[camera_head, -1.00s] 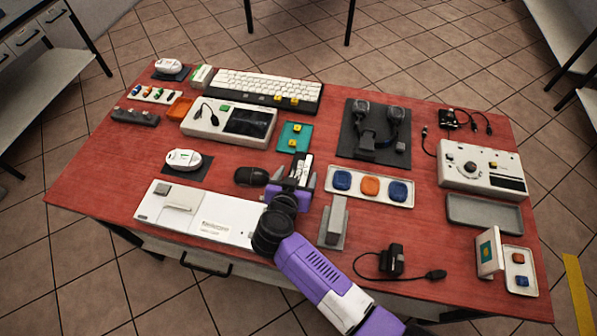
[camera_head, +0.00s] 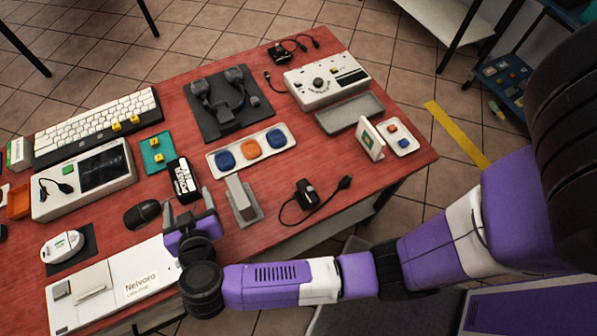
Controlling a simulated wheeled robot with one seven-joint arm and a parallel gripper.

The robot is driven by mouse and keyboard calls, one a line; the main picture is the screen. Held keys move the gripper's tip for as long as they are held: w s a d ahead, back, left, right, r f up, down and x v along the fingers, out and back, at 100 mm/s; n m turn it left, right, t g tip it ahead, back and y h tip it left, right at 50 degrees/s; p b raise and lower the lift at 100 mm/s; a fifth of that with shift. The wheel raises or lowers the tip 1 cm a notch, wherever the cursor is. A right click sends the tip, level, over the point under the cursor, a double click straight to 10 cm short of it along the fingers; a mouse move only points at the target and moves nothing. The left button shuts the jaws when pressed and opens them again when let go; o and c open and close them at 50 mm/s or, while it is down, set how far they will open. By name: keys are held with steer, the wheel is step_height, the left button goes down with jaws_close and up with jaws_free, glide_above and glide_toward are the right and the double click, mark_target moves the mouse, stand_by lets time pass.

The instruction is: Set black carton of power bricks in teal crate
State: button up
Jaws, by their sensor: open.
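A black carton with white lettering (camera_head: 184,181) stands on the red table, just beyond my gripper. My gripper (camera_head: 188,207) is open, its two grey fingers apart and pointing toward the carton's near end. I cannot tell whether the fingers reach around the carton's base or stop short of it. A small flat teal tray (camera_head: 149,149) with yellow cubes lies behind the carton, to its left. A teal, crate-like object (camera_head: 572,10) is partly cut off at the upper right, on a shelf unit. I cannot tell its full shape.
A black mouse (camera_head: 142,213) lies left of my gripper, and a white device (camera_head: 120,285) lies below it. A grey stand (camera_head: 242,200) and a tray of coloured pads (camera_head: 222,159) are close on the right. Floor with a yellow strip (camera_head: 455,133) is clear beyond the table's right edge.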

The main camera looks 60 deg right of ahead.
steer(key=s+d+r+t+h, duration=0.1)
steer(key=s+d+r+t, duration=0.35)
steer(key=s+r, duration=0.2)
steer(key=s+d+r+t, duration=0.3)
steer(key=s+d+r, duration=0.2)
steer(key=s, duration=0.3)
steer(key=s+a+r+n+g+y, duration=0.1)
steer(key=s+r+n+y, duration=0.1)
steer(key=s, duration=0.6)
steer(key=s+a+r+n+g+y, duration=0.1)
steer(key=s+a+r+n+y, duration=0.1)
steer(key=s+n+y, duration=0.3)
steer(key=s+y, duration=0.1)
steer(key=s, duration=0.2)
steer(key=shift+s+r, duration=0.15)
steer(key=shift+o, duration=0.5)
steer(key=shift+s+n+g, duration=0.3)
steer(key=shift+s+g, duration=0.1)
steer(key=shift+g, duration=0.05)
steer(key=shift+d, duration=0.1)
